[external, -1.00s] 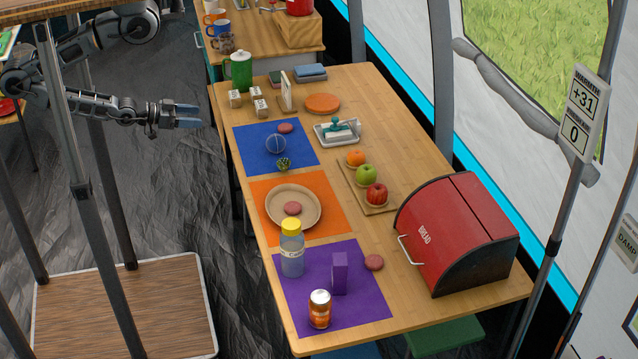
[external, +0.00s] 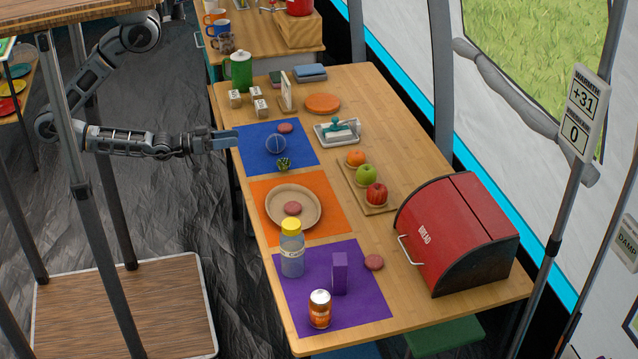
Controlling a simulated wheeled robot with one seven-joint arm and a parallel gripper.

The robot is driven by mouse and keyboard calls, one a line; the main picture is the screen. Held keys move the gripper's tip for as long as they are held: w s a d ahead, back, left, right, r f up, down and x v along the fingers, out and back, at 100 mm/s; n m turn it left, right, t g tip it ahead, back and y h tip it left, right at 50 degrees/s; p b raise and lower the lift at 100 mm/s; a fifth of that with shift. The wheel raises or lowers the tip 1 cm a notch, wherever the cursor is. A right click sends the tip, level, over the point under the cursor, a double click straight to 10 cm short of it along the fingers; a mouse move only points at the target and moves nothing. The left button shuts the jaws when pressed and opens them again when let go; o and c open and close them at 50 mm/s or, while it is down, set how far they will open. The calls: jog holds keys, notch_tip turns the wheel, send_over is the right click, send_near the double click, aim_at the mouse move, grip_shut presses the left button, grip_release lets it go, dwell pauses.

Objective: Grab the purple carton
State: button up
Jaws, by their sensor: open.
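The purple carton (external: 340,273) stands upright on the purple mat (external: 372,310) at the near end of the table. A clear bottle with a yellow cap (external: 292,250) stands to its left and an orange jar with a white lid (external: 320,309) stands in front of it. My gripper (external: 233,140) is open and empty at the table's left edge, by the blue mat (external: 258,162). It is well apart from the carton, which is further down and to the right in the picture.
A red bread box (external: 455,232) stands right of the carton. A pink patty (external: 374,262) lies beside the purple mat. A plate with a patty (external: 272,206) sits on the orange mat (external: 335,228). Fruit stands on a board (external: 375,208).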

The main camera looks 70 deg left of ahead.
jog(key=w+d+r+m+g+h+b, duration=0.1)
jog(key=w+d+m+g+h+b, duration=0.2)
jog(key=w+d+m+g+h, duration=0.65)
jog(key=w+d+r+m+g+h+b, duration=0.1)
jog(key=w+d+m+g+h+b, duration=0.2)
jog(key=d, duration=1.2)
jog(key=w+d+m+g+h+b, duration=0.2)
jog(key=w+d+m+g+h, duration=0.5)
jog(key=d, duration=0.6)
jog(key=w+d+f+m+g+y+b, duration=0.2)
jog(key=d+f+m+g+y, duration=0.1)
jog(key=d+f+y, duration=0.15)
jog(key=b, duration=0.3)
send_near(341, 268)
jog(key=shift+s+d+r+y, duration=0.1)
jog(key=shift+d+r+y, duration=0.1)
jog(key=shift+d, duration=0.25)
jog(key=shift+s+d+r+y, duration=0.1)
jog(key=shift+d+r, duration=0.05)
jog(key=shift+d, duration=0.25)
jog(key=shift+b+x, duration=0.55)
jog(key=shift+x, duration=3.15)
